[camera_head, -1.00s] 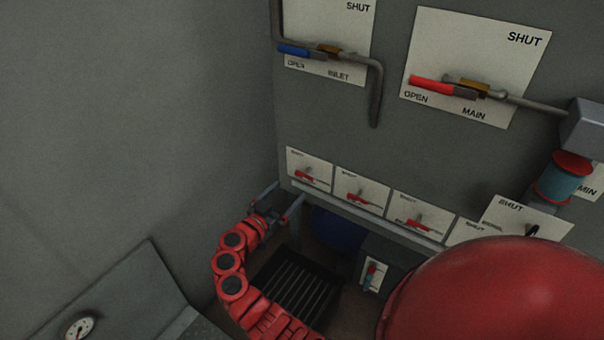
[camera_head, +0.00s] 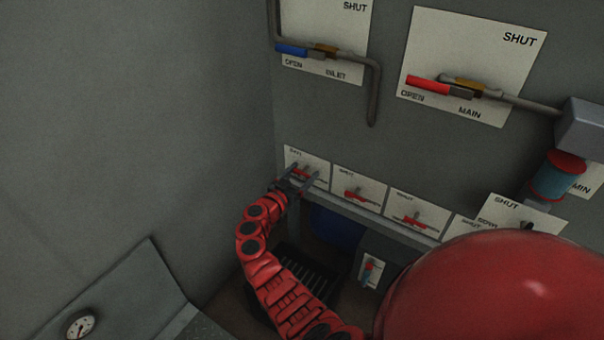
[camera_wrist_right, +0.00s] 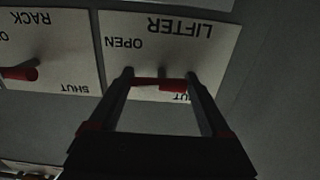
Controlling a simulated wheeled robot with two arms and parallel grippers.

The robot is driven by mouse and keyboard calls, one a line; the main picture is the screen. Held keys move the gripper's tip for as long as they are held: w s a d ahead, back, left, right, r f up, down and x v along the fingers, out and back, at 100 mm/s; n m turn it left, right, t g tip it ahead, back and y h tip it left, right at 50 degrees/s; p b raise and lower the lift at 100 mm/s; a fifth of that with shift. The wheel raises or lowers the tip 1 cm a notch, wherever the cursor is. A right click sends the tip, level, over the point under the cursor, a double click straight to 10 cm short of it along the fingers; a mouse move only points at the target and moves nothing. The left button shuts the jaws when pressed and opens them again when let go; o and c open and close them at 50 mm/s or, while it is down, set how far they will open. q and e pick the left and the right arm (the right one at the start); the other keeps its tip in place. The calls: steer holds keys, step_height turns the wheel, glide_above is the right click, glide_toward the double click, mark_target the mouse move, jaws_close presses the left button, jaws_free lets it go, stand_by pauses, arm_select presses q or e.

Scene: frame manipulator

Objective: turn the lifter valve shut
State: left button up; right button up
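The lifter valve is on the leftmost white plate (camera_head: 294,155) of the low row in the head view. In the right wrist view its plate (camera_wrist_right: 222,45) reads LIFTER, OPEN and SHUT upside down, with SHUT partly hidden. Its red lever handle (camera_wrist_right: 172,85) lies crosswise between my right fingers. My right gripper (camera_wrist_right: 158,76) is open, with one finger at each end of the handle; whether they touch it is unclear. In the head view my right gripper (camera_head: 304,170) is in front of that plate. My left gripper is not in view.
Neighbouring plates with red levers (camera_head: 358,194) sit close on the right; the wrist view reads RACK (camera_wrist_right: 40,18) on one. Above are the inlet valve (camera_head: 292,49) and main valve (camera_head: 428,86). A gauge (camera_head: 80,325) is lower left. A large red rounded shape hides the lower right.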

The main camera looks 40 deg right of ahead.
steer(key=c, duration=0.7)
steer(key=shift+f+n+b, duration=0.2)
steer(key=shift+n+b, duration=1)
steer(key=shift+b, duration=0.2)
steer(key=shift+c, duration=0.2)
steer(key=shift+a+n+b, duration=0.1)
steer(key=shift+n+b, duration=0.45)
steer(key=shift+n, duration=0.25)
steer(key=shift+r+n, duration=0.15)
steer(key=shift+n, duration=0.75)
steer(key=n, duration=0.2)
steer(key=shift+w+n+b, duration=0.1)
steer(key=shift+n+b, duration=0.2)
steer(key=shift+n, duration=0.1)
steer(key=n, duration=0.2)
steer(key=shift+r+n, duration=0.1)
steer(key=shift+n, duration=0.2)
steer(key=n+p, duration=0.1)
steer(key=n, duration=0.1)
steer(key=shift+n, duration=0.4)
steer(key=shift+w+n+p, duration=0.1)
steer(key=shift+n+p, duration=0.35)
steer(key=shift+n, duration=1.55)
